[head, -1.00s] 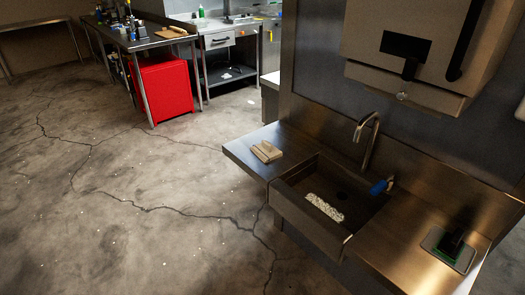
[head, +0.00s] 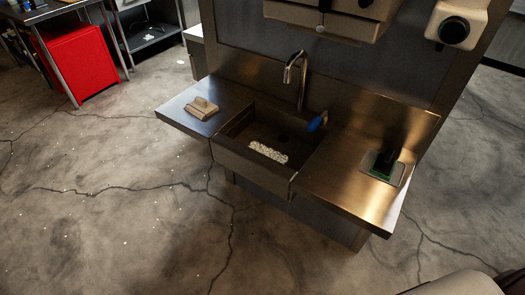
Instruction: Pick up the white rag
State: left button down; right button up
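Neither of my grippers shows in the head view. A pale rounded shape at the bottom right edge looks like part of my own arm.
A faucet (head: 301,70) rises behind the basin, with a blue object (head: 318,122) at the basin's right. A green and black item (head: 383,164) sits on the right counter. A red cabinet (head: 75,65) stands at upper left. The cracked floor in front is clear.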

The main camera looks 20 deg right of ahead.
aim_at(201, 108)
jog(key=j+z, duration=0.1)
jog(key=z, duration=0.5)
jog(key=i+j+z, duration=0.25)
jog(key=j+z, duration=0.2)
jog(key=j, duration=0.2)
jog(key=i+j+z, duration=0.1)
jog(key=j+z, duration=0.35)
jog(key=j, duration=0.25)
jog(key=i, duration=0.05)
